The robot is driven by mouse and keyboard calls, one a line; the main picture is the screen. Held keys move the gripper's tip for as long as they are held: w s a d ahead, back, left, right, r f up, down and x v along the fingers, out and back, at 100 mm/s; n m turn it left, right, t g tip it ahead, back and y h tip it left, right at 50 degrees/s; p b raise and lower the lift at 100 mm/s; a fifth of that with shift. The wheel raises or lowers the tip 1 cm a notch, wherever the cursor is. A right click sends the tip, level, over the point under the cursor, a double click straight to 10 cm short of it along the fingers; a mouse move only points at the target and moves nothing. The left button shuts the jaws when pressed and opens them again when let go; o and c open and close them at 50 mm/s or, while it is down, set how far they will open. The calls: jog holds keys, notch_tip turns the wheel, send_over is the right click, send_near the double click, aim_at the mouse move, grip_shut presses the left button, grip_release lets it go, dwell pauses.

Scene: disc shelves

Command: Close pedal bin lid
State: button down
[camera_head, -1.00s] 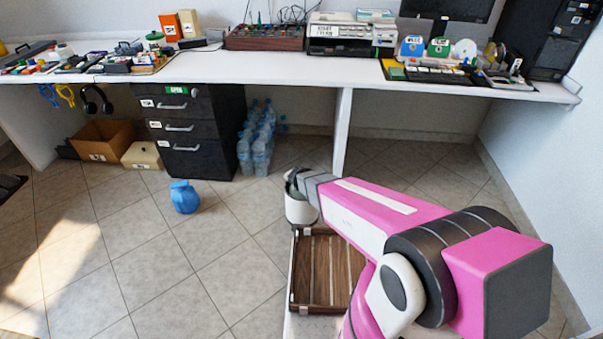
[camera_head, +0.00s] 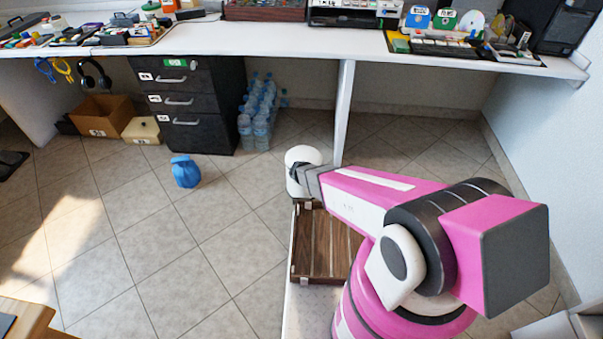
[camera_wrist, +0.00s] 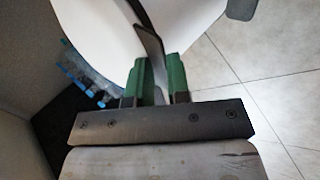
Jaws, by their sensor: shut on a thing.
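The white pedal bin (camera_head: 295,187) stands on the floor behind a slatted wooden crate, partly hidden by my arm. Its rounded white lid (camera_head: 304,154) shows on top, and no dark opening is visible from here. My gripper (camera_head: 296,173) is at the bin's front, just below the lid's top. In the wrist view, the green fingers of my gripper (camera_wrist: 160,78) are close together on a thin grey edge, with white curved bin surfaces on both sides. This edge seems to be part of the lid; the exact contact is hard to make out.
A white table leg (camera_head: 343,115) stands close behind. Floor between is clear.

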jog(key=c, duration=1.3)
grip_release()
jog(key=v, duration=1)
jog(key=shift+s+r, duration=0.2)
jog(key=shift+r, duration=0.1)
